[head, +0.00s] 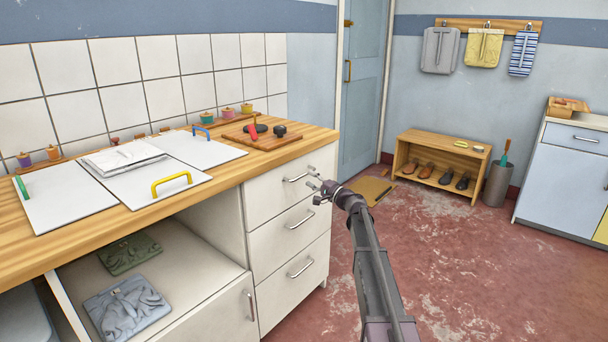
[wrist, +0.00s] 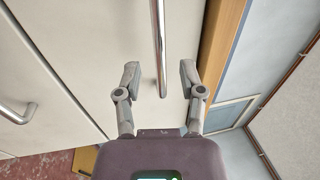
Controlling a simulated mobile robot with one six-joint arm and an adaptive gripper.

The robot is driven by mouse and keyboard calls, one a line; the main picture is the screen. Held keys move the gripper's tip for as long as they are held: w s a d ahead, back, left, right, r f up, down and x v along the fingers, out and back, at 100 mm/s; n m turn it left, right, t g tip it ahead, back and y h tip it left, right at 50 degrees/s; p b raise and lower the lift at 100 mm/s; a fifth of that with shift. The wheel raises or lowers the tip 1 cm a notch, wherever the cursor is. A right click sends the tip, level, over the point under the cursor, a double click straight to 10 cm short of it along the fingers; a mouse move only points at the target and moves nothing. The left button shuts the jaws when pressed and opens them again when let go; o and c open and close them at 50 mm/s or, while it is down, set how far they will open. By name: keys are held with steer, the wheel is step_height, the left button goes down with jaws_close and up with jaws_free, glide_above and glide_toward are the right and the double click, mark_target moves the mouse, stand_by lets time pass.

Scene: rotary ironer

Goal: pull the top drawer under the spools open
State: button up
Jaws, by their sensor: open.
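The top drawer (head: 266,192) is the highest of three white drawers at the right end of the counter, and it is shut. Its metal bar handle (head: 296,179) also shows in the wrist view (wrist: 158,45), running down the picture toward the gap between my fingers. My gripper (head: 314,188) is open and empty, in front of the drawer near the right end of the handle. In the wrist view my fingertips (wrist: 160,72) lie either side of the handle's line; I cannot tell how far off it is. Small coloured spools (head: 228,113) stand at the back of the counter.
The middle drawer's handle (head: 300,219) is just below. The wooden counter edge (head: 290,150) overhangs the top drawer. An open compartment with folded cloths (head: 128,305) is to the left. The red floor (head: 480,260) right of my arm is clear. A shoe bench (head: 440,150) stands farther back.

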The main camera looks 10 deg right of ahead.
mark_target(304, 175)
steer(key=shift+x, duration=1.9)
jaws_close()
